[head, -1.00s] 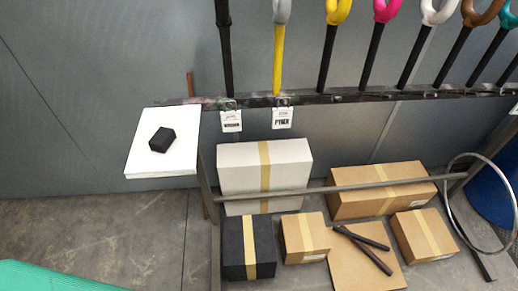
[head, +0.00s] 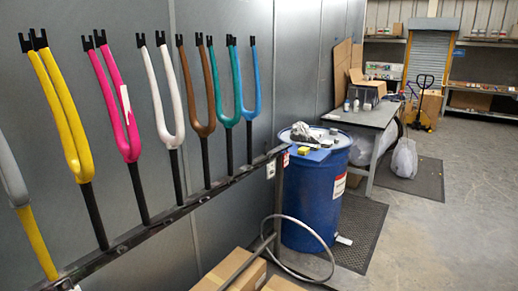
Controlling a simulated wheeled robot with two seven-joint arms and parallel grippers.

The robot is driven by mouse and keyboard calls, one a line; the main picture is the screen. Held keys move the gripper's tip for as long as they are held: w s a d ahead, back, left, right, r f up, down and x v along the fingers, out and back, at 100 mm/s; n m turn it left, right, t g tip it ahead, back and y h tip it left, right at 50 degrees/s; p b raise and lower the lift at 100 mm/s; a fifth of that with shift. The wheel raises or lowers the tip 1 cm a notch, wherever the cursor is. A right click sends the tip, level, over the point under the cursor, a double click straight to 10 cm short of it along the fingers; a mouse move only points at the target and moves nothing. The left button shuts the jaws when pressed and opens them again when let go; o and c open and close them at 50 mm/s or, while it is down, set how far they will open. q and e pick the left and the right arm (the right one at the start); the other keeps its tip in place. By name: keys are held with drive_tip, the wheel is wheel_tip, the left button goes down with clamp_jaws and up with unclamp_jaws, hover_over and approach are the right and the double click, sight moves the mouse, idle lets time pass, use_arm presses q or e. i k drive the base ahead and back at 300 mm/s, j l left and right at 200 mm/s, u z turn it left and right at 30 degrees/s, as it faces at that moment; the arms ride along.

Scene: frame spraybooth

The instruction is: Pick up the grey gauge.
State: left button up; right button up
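I cannot make out the grey gauge for certain. Small items lie on top of the blue drum (head: 312,205): a crumpled grey-white rag (head: 302,131), a small yellow block (head: 303,150), a flat blue piece (head: 318,156) and a small greyish item (head: 327,142), too small to identify. Neither of my grippers is in view.
A rail (head: 150,228) with several coloured forks (head: 70,125) runs along the grey wall. Cardboard boxes (head: 232,270) lie below it. A hose loop (head: 300,248) hangs by the drum. Behind stand a grey workbench (head: 365,115) and a pallet jack (head: 424,105). Open floor (head: 465,230) lies right.

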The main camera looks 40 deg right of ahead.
sight(312, 147)
drive_tip(key=z, duration=1.7)
drive_tip(key=i+l+z, duration=0.3)
drive_tip(key=i, duration=0.25)
drive_tip(key=i+l+z, duration=0.2)
drive_tip(key=i+z, duration=0.15)
drive_tip(key=i, duration=0.15)
drive_tip(key=i+z, duration=0.3)
drive_tip(key=i, duration=0.3)
drive_tip(key=i+u, duration=0.1)
drive_tip(key=i, duration=0.45)
drive_tip(key=i+l+u, duration=0.1)
drive_tip(key=i, duration=0.45)
drive_tip(key=i+l+u, duration=0.1)
drive_tip(key=i, duration=0.45)
drive_tip(key=l, duration=0.1)
